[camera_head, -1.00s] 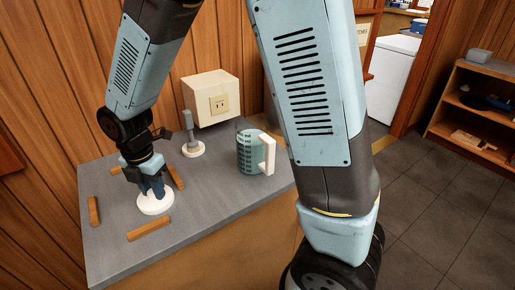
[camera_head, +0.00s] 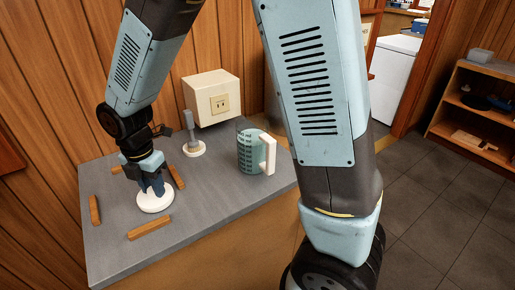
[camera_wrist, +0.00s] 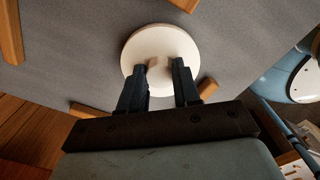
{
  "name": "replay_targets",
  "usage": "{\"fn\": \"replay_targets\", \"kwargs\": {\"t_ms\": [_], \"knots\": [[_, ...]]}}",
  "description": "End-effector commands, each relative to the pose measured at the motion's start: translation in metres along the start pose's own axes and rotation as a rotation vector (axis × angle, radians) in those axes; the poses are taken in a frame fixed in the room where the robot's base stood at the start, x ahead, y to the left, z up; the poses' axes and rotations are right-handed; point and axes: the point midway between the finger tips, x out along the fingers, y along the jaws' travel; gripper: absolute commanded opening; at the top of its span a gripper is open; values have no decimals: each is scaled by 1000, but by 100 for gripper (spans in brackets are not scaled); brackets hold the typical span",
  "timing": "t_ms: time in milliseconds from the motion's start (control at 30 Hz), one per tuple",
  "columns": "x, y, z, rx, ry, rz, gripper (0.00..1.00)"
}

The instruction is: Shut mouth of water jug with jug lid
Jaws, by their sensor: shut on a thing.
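The jug lid (camera_head: 154,203) is a round white disc with a small knob on top. It is at the left part of the grey counter, and I cannot tell whether it touches the surface. My gripper (camera_head: 153,188) points down over it, shut on the knob. In the wrist view the lid (camera_wrist: 160,38) lies beyond my fingers (camera_wrist: 160,72), with the knob between them. The water jug (camera_head: 249,153) stands upright on the counter to the right, teal with dark markings and a white handle on its right side. My gripper is well apart from the jug.
Several wooden strips (camera_head: 150,228) lie around the lid on the grey counter (camera_head: 205,205). A grey post on a white base (camera_head: 194,149) stands behind, left of the jug. A cream box with a socket (camera_head: 212,99) is at the back wall. The counter between lid and jug is clear.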

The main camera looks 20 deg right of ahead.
Motion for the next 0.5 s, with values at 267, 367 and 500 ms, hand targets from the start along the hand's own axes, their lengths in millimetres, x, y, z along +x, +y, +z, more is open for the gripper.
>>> {"fn": "replay_targets", "kwargs": {"t_ms": [267, 367, 500], "knots": [[-5, 0, 0, 0, 0, 0, 0], [-6, 0, 0, 0, 0, 0, 0], [-9, 0, 0, 0, 0, 0, 0]]}}
